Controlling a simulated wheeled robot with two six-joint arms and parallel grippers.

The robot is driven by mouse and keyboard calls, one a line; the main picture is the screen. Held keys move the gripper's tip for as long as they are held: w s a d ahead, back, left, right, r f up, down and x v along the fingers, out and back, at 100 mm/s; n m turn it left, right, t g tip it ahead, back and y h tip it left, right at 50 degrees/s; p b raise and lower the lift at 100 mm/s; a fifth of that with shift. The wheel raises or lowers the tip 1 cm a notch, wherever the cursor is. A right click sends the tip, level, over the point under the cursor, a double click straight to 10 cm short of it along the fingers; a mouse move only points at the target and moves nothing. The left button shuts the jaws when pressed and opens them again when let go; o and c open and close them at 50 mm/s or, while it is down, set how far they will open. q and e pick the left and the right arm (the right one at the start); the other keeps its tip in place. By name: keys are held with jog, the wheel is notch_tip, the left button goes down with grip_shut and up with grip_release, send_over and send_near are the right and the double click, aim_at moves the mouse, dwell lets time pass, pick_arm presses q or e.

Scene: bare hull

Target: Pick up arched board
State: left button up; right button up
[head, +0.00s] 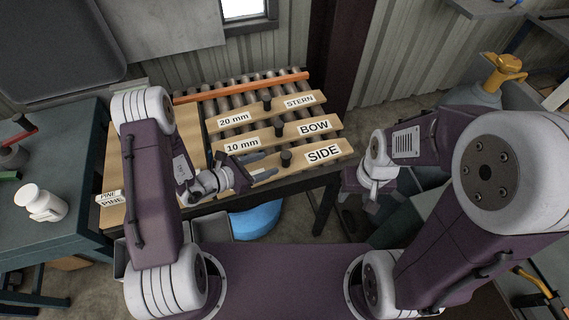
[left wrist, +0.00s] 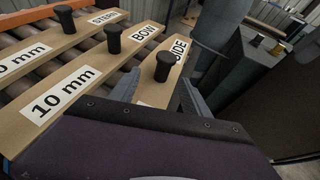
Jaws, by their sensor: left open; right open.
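Three pale wooden boards with black knobs lie on a roller rack: the STERN board (head: 282,108), the BOW board (head: 297,133) and the SIDE board (head: 302,161). No board shows a clear arch, so I cannot tell which is the arched one. My left gripper (head: 270,165) is open at the near, SIDE board, left of its knob. In the left wrist view the open fingers (left wrist: 160,95) straddle the SIDE board (left wrist: 152,95); contact is unclear. My right gripper (head: 371,200) is off the rack's right side, apart from the boards.
An orange bar (head: 242,88) runs along the rack's back. Wooden planks marked PINE (head: 112,200) lie left of the rollers. A dark bench (head: 65,185) with a white object (head: 42,203) stands at left. A blue tub (head: 256,218) is below the rack.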

aim_at(282, 160)
pick_arm(q)
jog(key=x, duration=0.4)
jog(key=shift+d+r, duration=0.1)
jog(key=shift+d, duration=0.25)
jog(key=shift+d+p, duration=0.25)
jog(key=shift+p, duration=0.25)
jog(key=x, duration=0.4)
jog(key=shift+d+f+p, duration=0.15)
jog(key=shift+f+p, duration=0.15)
jog(key=shift+f, duration=0.15)
jog(key=shift+c, duration=0.8)
jog(key=shift+a+r, duration=0.1)
jog(key=shift+a, duration=0.15)
jog(key=c, duration=0.6)
jog(key=shift+d, duration=0.1)
grip_shut()
